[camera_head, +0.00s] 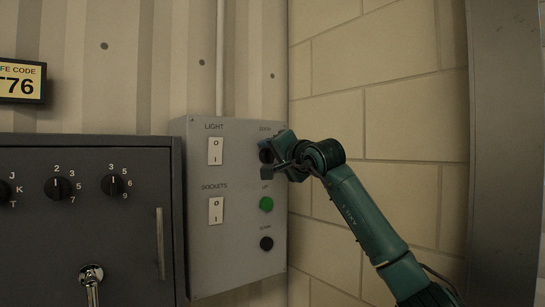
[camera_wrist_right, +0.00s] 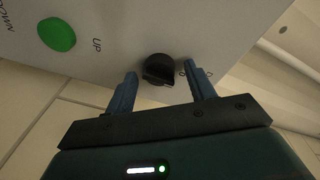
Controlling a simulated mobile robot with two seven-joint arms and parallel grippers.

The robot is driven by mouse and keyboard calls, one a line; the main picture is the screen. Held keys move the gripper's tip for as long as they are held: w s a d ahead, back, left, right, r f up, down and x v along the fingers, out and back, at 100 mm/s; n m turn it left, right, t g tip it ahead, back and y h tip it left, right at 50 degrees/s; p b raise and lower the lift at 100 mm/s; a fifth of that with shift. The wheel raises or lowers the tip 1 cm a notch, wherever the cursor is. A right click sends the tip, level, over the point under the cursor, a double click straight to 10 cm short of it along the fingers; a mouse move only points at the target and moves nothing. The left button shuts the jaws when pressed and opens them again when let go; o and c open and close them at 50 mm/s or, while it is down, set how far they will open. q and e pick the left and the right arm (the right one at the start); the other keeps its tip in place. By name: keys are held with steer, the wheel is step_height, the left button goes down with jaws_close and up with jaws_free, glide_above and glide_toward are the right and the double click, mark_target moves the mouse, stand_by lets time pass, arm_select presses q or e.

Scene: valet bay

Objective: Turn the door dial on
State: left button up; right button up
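The door dial is a black round knob on the grey control panel (camera_head: 232,275), under a small label at the panel's upper right. In the head view my right gripper (camera_head: 268,157) is in front of the dial and covers most of it. In the right wrist view the dial (camera_wrist_right: 159,70) shows between the two blue fingers of the right gripper (camera_wrist_right: 162,88). The fingers are apart, one on each side of the dial, with visible gaps, so the gripper is open. My left gripper is not in either view.
The panel also carries a LIGHT switch (camera_head: 215,151), a SOCKETS switch (camera_head: 216,210), a green UP button (camera_head: 266,204) and a black button (camera_head: 266,244). A dark safe (camera_head: 120,240) with dials and a handle stands at left. A block wall (camera_head: 400,120) is at right.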

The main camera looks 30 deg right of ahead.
steer(key=c, duration=0.9)
steer(key=shift+o, duration=0.2)
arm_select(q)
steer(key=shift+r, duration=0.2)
arm_select(e)
steer(key=shift+r+m, duration=0.1)
steer(key=shift+m, duration=0.2)
arm_select(q)
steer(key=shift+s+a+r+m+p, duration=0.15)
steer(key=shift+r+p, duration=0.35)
steer(key=shift+p, duration=0.6)
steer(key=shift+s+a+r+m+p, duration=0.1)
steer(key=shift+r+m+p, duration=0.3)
steer(key=shift+p, duration=0.7)
arm_select(e)
steer(key=shift+d+r+m+g+y, duration=0.1)
steer(key=shift+m+g+y, duration=0.2)
steer(key=shift+m, duration=2.35)
steer(key=shift+d+f+m+g+y, duration=0.15)
steer(key=shift+m+y, duration=0.3)
steer(key=shift+m, duration=2.15)
steer(key=shift+r+m+g+y, duration=0.15)
steer(key=shift+m+g+y, duration=0.15)
steer(key=shift+m, duration=2.35)
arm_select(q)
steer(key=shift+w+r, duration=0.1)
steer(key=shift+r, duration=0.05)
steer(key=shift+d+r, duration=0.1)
arm_select(e)
steer(key=o, duration=1)
